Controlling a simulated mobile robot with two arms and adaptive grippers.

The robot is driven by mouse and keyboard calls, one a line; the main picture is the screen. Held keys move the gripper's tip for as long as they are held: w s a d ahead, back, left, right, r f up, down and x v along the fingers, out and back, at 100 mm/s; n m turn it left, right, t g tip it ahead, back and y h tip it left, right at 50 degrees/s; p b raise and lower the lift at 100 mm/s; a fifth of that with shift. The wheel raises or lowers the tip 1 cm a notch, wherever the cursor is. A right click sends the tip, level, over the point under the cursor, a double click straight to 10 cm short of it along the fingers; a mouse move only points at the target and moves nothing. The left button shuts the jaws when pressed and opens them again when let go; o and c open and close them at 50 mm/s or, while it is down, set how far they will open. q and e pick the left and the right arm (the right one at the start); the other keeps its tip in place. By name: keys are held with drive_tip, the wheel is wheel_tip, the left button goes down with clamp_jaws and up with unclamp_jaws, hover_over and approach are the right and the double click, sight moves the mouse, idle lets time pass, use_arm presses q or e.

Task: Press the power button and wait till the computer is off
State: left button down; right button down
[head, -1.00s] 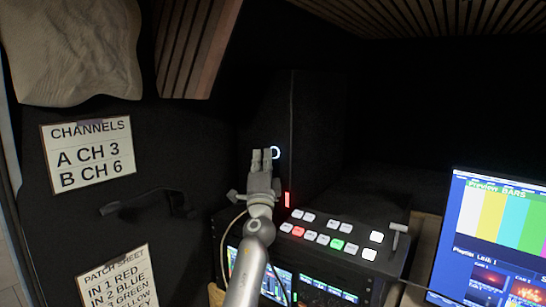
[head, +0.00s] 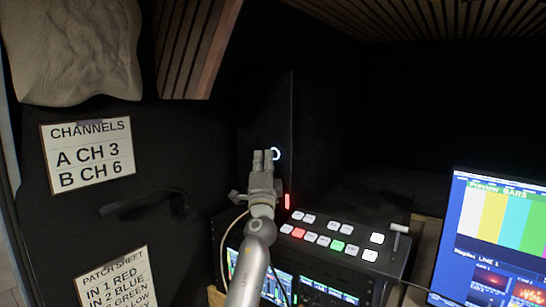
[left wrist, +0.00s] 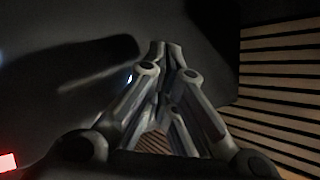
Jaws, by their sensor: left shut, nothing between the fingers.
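The computer (head: 264,105) is a black tower, hard to make out against the dark wall in the head view. Its power button (head: 278,154) shows as a white-blue lit ring, partly hidden behind my fingertips. My left gripper (head: 265,155) is shut and empty, fingers pointing at the tower just left of the ring. I cannot tell whether the tips touch it. In the left wrist view the closed fingertips (left wrist: 165,46) lie against a dark surface, with a small white glow to their left. My right gripper is not in view.
A switcher panel (head: 362,225) with lit buttons and a lever stands right of my arm, above small screens. A red light (head: 287,201) glows beside the gripper. A monitor (head: 450,245) stands at right. Signs (head: 87,155) and a dark handle (head: 150,203) are on the left wall.

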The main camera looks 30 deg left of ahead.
use_arm(q)
drive_tip(key=shift+w+b, duration=0.2)
drive_tip(key=shift+b, duration=0.1)
idle(0.5)
drive_tip(key=shift+s+p, duration=0.8)
drive_tip(key=shift+p, duration=0.05)
drive_tip(key=s+p, duration=0.2)
drive_tip(key=s, duration=0.1)
drive_tip(key=s+p, duration=0.2)
drive_tip(key=shift+a, duration=0.25)
idle(0.5)
